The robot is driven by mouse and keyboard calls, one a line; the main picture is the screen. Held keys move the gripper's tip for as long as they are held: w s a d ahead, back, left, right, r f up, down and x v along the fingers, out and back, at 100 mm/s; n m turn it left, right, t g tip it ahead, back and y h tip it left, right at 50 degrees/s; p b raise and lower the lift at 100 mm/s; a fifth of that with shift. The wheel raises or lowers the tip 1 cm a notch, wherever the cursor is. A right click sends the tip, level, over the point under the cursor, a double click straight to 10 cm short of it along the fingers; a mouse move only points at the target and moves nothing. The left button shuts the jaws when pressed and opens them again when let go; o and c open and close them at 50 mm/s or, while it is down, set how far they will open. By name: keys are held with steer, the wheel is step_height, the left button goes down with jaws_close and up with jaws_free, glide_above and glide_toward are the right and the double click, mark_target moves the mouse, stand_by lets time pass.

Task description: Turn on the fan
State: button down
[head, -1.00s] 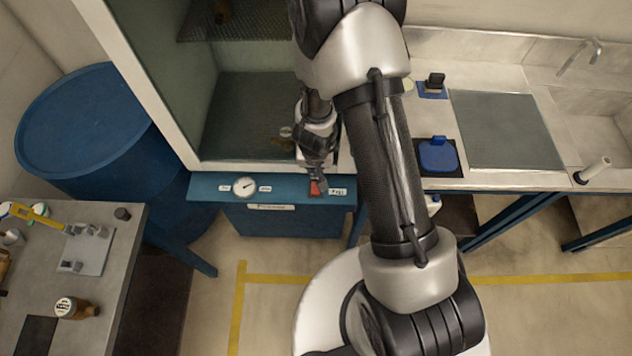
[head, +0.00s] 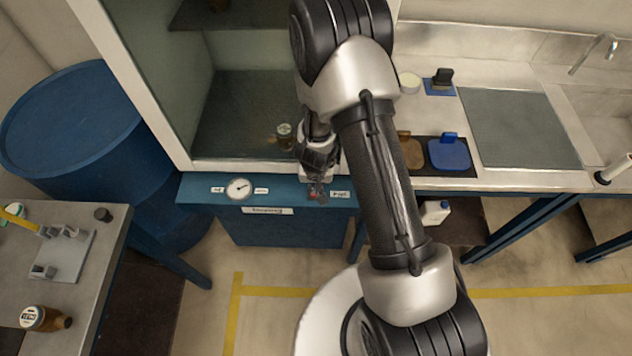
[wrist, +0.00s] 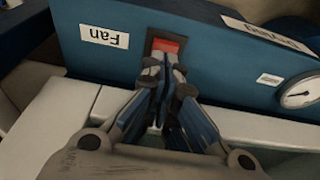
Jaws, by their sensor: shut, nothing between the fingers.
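The fan switch is a small red rocker in a dark frame on the blue front panel, beside a white label reading "Fan" (wrist: 104,37). The red rocker (wrist: 165,46) shows in the wrist view just beyond my fingertips. My gripper (wrist: 166,68) is shut and empty, with its tips at the lower edge of the switch; I cannot tell whether they touch it. In the head view my gripper (head: 318,190) is over the switch and hides most of it. The switch's position cannot be made out.
A round white dial (head: 238,188) sits left on the same blue panel (head: 290,191). A brown bottle (head: 284,135) stands inside the hood behind my gripper. A blue drum (head: 80,130) is at left. A counter with a grey mat (head: 520,128) is at right.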

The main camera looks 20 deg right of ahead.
steer(key=shift+f+b, duration=0.4)
steer(key=shift+f, duration=0.25)
steer(key=shift+s+a+f+b, duration=0.1)
steer(key=shift+s+f+b, duration=0.1)
steer(key=shift+f+b, duration=0.5)
steer(key=shift+b, duration=0.65)
steer(key=shift+s+r+p, duration=0.1)
steer(key=shift+r+p, duration=0.2)
steer(key=shift+p, duration=0.1)
steer(key=shift+w+r+p, duration=0.1)
steer(key=shift+w+p, duration=0.1)
steer(key=shift+p, duration=0.1)
steer(key=shift+w+d+r+p, duration=0.2)
steer(key=shift+w+p, duration=0.3)
steer(key=shift+p, duration=0.35)
steer(key=shift+f, duration=0.1)
